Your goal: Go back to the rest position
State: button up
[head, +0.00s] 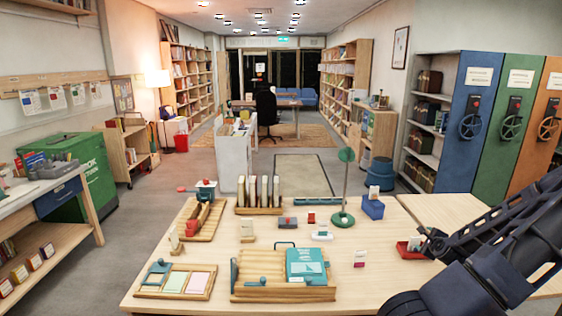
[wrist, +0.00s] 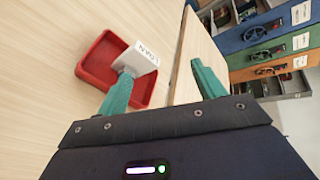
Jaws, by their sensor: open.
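My gripper (wrist: 162,70) is open in the wrist view, with its two teal fingers spread wide and bare space between them. A small red tray (wrist: 97,59) lies on the table to the left, and a white block marked LOAN (wrist: 143,58) is in it. The left finger overlaps the block in the picture; I cannot tell if they touch. In the head view my gripper (head: 428,242) is at the right side of the table, close to the red tray (head: 404,253), and my arm partly hides that area.
The wooden table (head: 200,293) holds a teal book (head: 306,265) in a wooden tray, a green stand (head: 346,190), a blue box (head: 373,207) and racks of upright cards. Wheeled cabinets (head: 475,110) stand at the right. Bare tabletop lies left of my arm.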

jog(key=s+a+r+n+g, duration=0.2)
jog(key=a+r+n+g, duration=0.2)
jog(key=a+r+n, duration=0.45)
jog(key=s+a+r+n+g, duration=0.3)
jog(key=a+r+n, duration=0.4)
jog(key=a+n, duration=0.15)
jog(key=s+a+r+n+y, duration=0.1)
jog(key=s+a+r+n, duration=0.3)
jog(key=s+a+r, duration=0.2)
jog(key=s+a+r+n+g+y, duration=0.1)
jog(key=s+a+r+n, duration=0.2)
jog(key=s+a+r, duration=0.4)
jog(key=s+r, duration=0.3)
jog(key=s, duration=0.2)
jog(key=shift+s+a+n, duration=0.2)
jog(key=shift+s+n, duration=0.1)
jog(key=shift+n, duration=0.1)
jog(key=shift+s+a, duration=0.1)
jog(key=shift+s, duration=0.25)
jog(key=shift+c, duration=0.9)
jog(key=shift+s, duration=0.1)
jog(key=c, duration=0.5)
jog(key=shift+c, duration=0.2)
jog(key=shift+r, duration=0.1)
